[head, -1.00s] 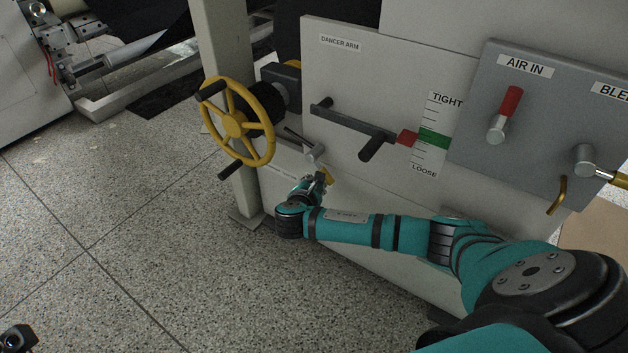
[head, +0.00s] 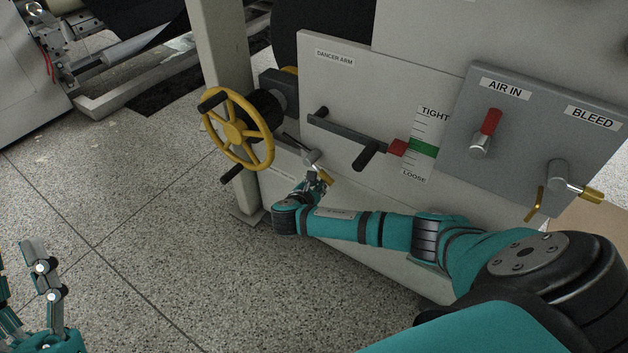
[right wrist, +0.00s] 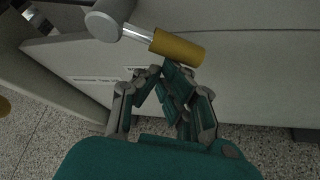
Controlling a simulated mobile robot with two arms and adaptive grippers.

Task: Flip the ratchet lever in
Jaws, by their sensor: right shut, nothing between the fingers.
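The ratchet lever (head: 325,174) has a grey hub, a short metal rod and a yellow grip. It sticks out of the pale machine panel below the dancer arm. In the right wrist view its yellow grip (right wrist: 178,47) points right and slightly down from the hub. My right gripper (head: 319,183) is shut and empty, just below the grip. In the right wrist view its fingertips (right wrist: 163,70) are close under the grip; I cannot tell whether they touch it. My left gripper (head: 22,258) is at the lower left, far from the lever, its fingers spread and partly cut off.
A yellow handwheel (head: 234,130) on a post stands left of the lever. The dancer arm (head: 345,132) juts out above it. A grey valve panel (head: 535,130) with red and yellow handles is at the right. The speckled floor (head: 150,220) at left is clear.

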